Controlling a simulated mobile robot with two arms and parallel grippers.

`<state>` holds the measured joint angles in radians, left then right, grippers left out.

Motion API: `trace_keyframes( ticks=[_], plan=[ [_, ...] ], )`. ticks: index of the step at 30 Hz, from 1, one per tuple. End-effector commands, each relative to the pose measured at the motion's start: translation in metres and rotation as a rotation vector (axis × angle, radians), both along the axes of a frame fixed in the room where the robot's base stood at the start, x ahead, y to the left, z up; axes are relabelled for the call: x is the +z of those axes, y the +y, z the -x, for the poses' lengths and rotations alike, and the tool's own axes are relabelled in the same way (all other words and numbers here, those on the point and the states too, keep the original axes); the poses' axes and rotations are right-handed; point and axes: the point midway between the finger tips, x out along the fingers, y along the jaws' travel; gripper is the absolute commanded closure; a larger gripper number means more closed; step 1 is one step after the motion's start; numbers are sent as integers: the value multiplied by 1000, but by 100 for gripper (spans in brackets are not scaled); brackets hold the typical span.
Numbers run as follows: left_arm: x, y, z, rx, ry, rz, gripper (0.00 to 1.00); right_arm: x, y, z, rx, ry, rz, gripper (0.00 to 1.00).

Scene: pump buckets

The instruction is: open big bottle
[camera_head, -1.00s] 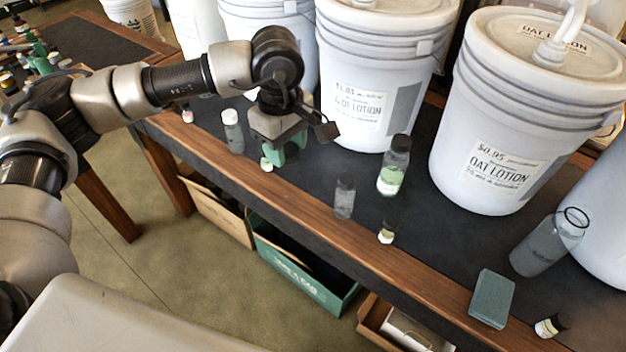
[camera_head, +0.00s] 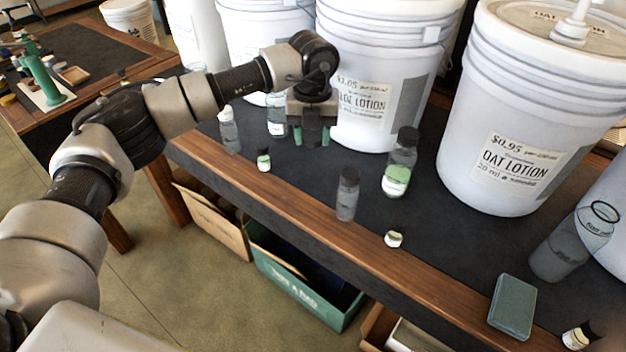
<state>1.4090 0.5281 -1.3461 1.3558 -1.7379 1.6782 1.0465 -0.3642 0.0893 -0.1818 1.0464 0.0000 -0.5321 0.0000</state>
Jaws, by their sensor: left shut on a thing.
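My left gripper (camera_head: 312,139) hangs over the dark mat in front of the middle white bucket. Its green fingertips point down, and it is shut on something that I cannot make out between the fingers. A large clear bottle with a black cap and green label (camera_head: 398,165) stands upright to its right, apart from it. A smaller dark-capped bottle (camera_head: 347,195) stands nearer the table edge. A clear bottle with an open mouth (camera_head: 573,245) is at the far right. My right gripper is out of view.
White lotion buckets (camera_head: 510,115) line the back of the table. Small vials (camera_head: 264,160) (camera_head: 394,239) stand near the wooden front edge (camera_head: 330,228). A green block (camera_head: 512,307) lies at the right front. Another clear bottle (camera_head: 277,115) stands left of the gripper.

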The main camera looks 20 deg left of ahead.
Motion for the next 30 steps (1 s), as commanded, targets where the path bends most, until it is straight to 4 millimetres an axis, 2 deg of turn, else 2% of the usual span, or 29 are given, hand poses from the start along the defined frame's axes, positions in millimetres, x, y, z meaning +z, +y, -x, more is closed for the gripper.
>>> trace_keyframes(
  ticks=[5,10,17,23,30],
  plan=[
    [-13,-1,-2,64,2,-1,85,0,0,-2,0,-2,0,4],
    [-41,0,-2,64,5,-2,85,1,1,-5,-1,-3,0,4],
    [-65,0,-2,63,1,-1,85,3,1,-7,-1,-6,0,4],
    [-98,0,-2,63,2,-1,85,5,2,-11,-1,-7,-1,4],
    [-102,0,-2,61,0,0,85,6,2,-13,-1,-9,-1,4]
  ],
)
